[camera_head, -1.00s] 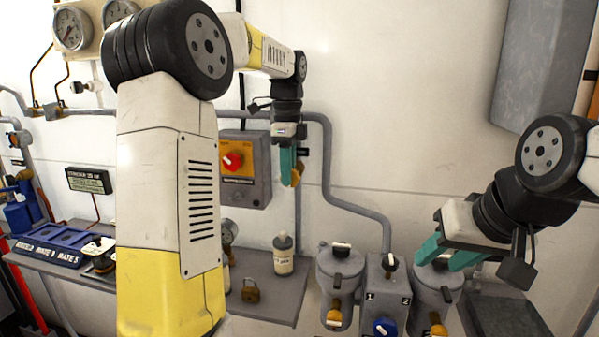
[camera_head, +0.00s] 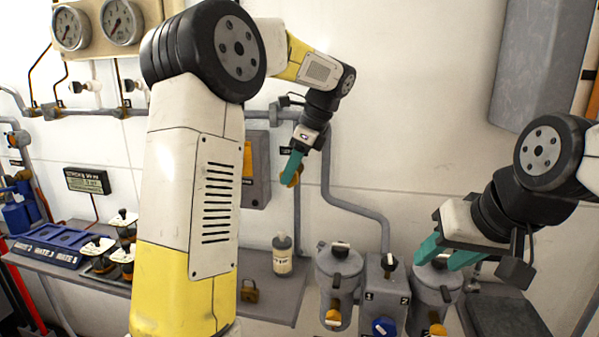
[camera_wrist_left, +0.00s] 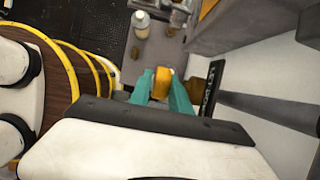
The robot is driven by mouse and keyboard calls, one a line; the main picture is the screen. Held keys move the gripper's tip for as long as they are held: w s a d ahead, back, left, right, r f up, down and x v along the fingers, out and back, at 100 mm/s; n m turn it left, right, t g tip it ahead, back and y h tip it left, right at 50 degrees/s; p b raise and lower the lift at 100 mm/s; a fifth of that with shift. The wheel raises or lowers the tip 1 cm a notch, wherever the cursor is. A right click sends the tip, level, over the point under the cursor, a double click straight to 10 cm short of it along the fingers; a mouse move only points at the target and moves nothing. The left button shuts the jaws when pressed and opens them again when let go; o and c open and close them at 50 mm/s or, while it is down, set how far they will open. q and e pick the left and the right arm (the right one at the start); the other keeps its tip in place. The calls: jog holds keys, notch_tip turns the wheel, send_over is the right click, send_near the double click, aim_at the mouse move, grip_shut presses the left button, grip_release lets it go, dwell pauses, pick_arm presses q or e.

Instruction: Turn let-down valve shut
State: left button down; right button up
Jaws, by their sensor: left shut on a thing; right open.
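The let-down valve shows an orange-yellow handle (camera_head: 291,178) beside the vertical pipe at the back wall. In the left wrist view the same handle (camera_wrist_left: 162,84) sits between the two teal fingers. My left gripper (camera_head: 292,168) is shut on this handle, with its fingers pointing down and slightly left. A black label plate (camera_wrist_left: 211,88) stands just right of the fingers in the left wrist view. The valve body is mostly hidden behind the fingers. My right gripper (camera_head: 448,254) is open and empty above the right grey pot (camera_head: 434,286).
A bottle (camera_head: 282,255) and a brass padlock (camera_head: 249,291) stand on the grey shelf (camera_head: 270,307) below. Another grey pot (camera_head: 338,272) is right of them.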

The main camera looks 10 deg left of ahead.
pick_arm(q)
jog(key=y, duration=0.4)
jog(key=d+y, duration=0.1)
jog(key=y, duration=0.1)
jog(key=shift+f+y, duration=0.25)
jog(key=shift+y, duration=0.05)
jog(key=y, duration=0.3)
jog(key=shift+d+f, duration=0.2)
jog(key=shift+f+y, duration=0.25)
jog(key=shift+y, duration=1.45)
jog(key=c, duration=1.2)
grip_release()
jog(key=d, duration=0.8)
